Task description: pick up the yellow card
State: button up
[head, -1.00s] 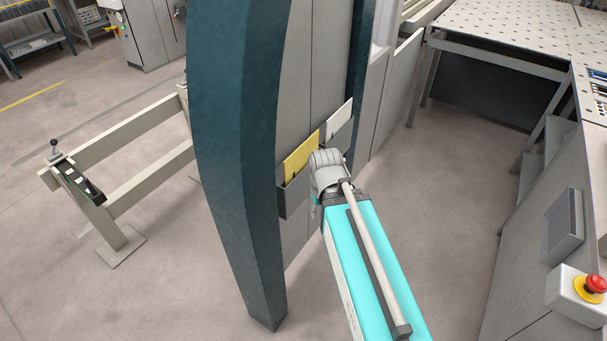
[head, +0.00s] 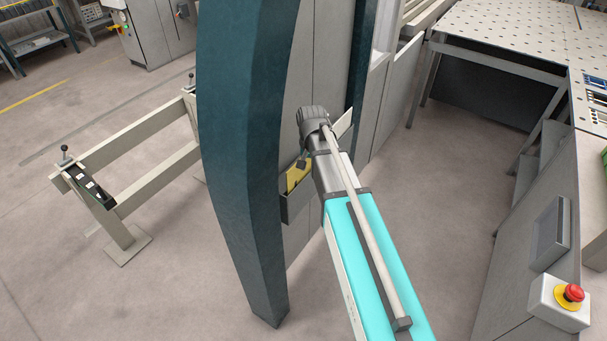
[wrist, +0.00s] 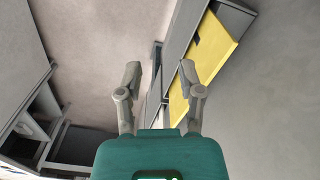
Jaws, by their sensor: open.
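The yellow card (head: 294,179) stands in a grey wall pocket (head: 296,205) on the machine's side panel, partly hidden by my arm and gripper in the head view. In the wrist view the yellow card (wrist: 212,58) slants across the upper right, its lower part in the dark grey pocket. My gripper (wrist: 160,75) is open, with its two fingers apart. The right fingertip overlaps the card's left end in the picture; I cannot tell whether they touch. In the head view a dark fingertip shows in front of the card.
A white card (head: 344,122) stands to the right of the yellow one, partly hidden by my arm. A dark teal machine column (head: 240,150) rises just left of the pocket. At right are a control console with a red emergency button (head: 570,293) and open floor (head: 420,210).

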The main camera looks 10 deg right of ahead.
jog(key=w+r+m+p, duration=0.3)
jog(key=w+r+p, duration=0.1)
jog(key=w, duration=0.7)
jog(key=shift+a+r+m, duration=0.15)
jog(key=shift+r+m, duration=0.25)
jog(key=shift+r, duration=0.35)
notch_tip(320, 180, down, 9)
jog(key=b, duration=0.8)
jog(key=shift+r, duration=0.2)
jog(key=shift+s+f+b, duration=0.1)
jog(key=shift+f+b, duration=0.05)
jog(key=shift+b, duration=0.2)
jog(key=shift+s+d+f+b, duration=0.1)
jog(key=shift+f+b, duration=1.15)
jog(key=shift+d+f+b, duration=0.1)
jog(key=shift+f+b, duration=1.1)
jog(key=shift+b, duration=0.05)
grip_shut()
